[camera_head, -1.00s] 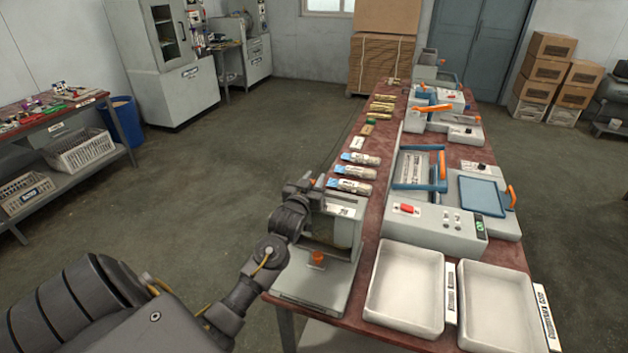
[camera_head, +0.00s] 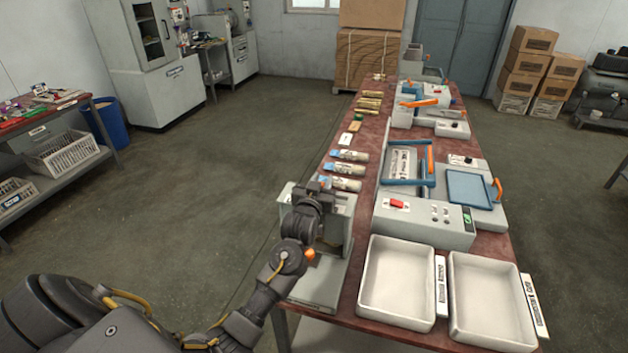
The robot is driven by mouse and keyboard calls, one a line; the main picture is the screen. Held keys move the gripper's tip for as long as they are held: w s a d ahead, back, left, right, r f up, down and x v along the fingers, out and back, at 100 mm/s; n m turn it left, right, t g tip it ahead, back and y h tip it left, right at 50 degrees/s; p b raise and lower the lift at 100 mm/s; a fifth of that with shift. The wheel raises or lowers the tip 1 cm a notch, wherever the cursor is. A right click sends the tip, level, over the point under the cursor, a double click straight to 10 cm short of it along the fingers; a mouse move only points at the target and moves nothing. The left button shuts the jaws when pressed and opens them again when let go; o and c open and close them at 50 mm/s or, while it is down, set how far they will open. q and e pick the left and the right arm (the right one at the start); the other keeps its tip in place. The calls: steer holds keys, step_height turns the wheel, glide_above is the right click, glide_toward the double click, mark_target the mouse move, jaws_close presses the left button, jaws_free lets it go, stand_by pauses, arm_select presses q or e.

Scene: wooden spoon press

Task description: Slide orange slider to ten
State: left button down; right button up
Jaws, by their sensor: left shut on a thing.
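A grey press stand (camera_head: 342,207) with an upright frame stands at the near left corner of the long table. My left gripper (camera_head: 320,187) is at the top of this stand, around the middle of its upper edge. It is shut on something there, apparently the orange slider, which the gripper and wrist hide. The scale and its ten mark cannot be read. An orange knob (camera_head: 310,254) low on the stand shows just beside my left forearm. My right gripper is not in view.
Two white trays (camera_head: 362,290) lie right of the stand. Behind them is a grey machine (camera_head: 420,228) with a red switch and a blue frame. Bottles (camera_head: 342,184) lie just behind the stand. Open floor lies to the left.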

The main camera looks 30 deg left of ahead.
arm_select(q)
steer(key=c, duration=1.1)
jaws_free()
steer(key=shift+s, duration=0.1)
steer(key=shift+s+f, duration=0.1)
steer(key=shift+s, duration=0.1)
steer(key=b+v, duration=0.2)
steer(key=v, duration=0.8)
steer(key=shift+s+b, duration=0.15)
steer(key=shift+b, duration=0.2)
